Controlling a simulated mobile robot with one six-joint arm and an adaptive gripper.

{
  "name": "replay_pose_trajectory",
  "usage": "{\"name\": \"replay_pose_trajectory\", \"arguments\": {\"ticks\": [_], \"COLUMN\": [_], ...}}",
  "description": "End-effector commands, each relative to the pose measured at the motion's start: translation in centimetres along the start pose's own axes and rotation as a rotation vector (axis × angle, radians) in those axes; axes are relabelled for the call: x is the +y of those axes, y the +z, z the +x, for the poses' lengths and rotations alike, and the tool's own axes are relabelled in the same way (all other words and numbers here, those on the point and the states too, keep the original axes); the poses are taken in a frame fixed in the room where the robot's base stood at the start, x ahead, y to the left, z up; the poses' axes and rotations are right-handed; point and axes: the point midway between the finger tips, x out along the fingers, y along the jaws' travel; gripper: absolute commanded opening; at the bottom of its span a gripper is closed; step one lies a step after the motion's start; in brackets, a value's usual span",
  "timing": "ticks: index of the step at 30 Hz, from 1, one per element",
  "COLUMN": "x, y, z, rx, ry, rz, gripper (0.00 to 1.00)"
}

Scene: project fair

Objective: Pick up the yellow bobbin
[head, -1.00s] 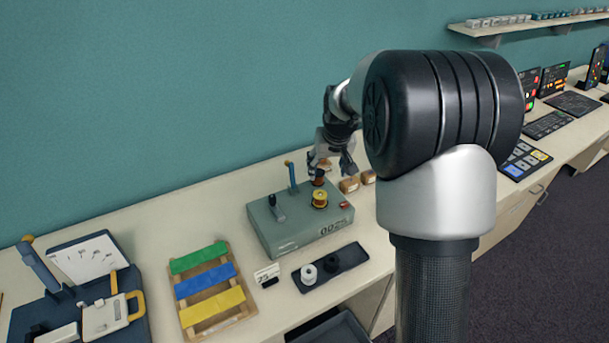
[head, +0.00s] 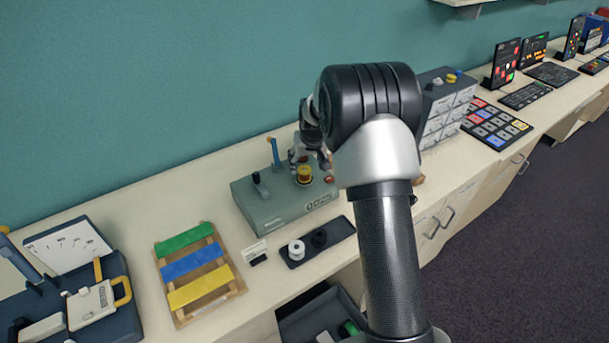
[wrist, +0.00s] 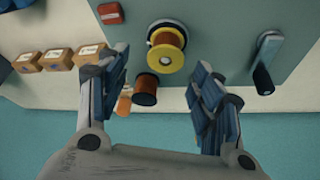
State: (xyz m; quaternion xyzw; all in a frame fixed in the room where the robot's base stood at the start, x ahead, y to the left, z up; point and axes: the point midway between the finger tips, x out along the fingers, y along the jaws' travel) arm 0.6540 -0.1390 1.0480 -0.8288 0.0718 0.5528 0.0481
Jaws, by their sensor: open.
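The yellow bobbin (head: 304,174) sits on top of the grey-green machine box (head: 262,210). In the wrist view the yellow bobbin (wrist: 165,60) shows a yellow flange and copper-brown winding. My gripper (wrist: 160,78) is open and empty. Its two blue-grey fingers are spread left and right of the bobbin's line, with the bobbin a little beyond the tips. A darker brown-orange spool (wrist: 145,90) shows between the fingers. In the head view my gripper (head: 312,160) is close to the bobbin and partly hidden by my arm.
A blue lever (head: 275,153) and a black knob (head: 257,183) stand on the box. A dark tray (head: 325,243) with white and black spools lies in front. Small wooden blocks (wrist: 58,59) sit beside the box. A colour-striped rack (head: 195,270) is at left.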

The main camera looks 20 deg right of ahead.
Motion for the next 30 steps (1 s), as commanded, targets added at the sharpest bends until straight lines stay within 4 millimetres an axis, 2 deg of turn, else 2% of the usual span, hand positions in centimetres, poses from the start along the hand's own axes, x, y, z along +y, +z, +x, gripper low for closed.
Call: {"name": "replay_pose_trajectory", "arguments": {"ticks": [9,17,30], "x": [-0.6,-0.6,-0.6], "y": [0.7,0.6,0.6], "z": [4.5,4.7,4.7], "rx": [-0.003,-0.001,-0.001], "ry": [0.0,0.0,0.0], "rz": [-0.001,-0.001,-0.001], "gripper": [0.6,0.59,0.3]}}
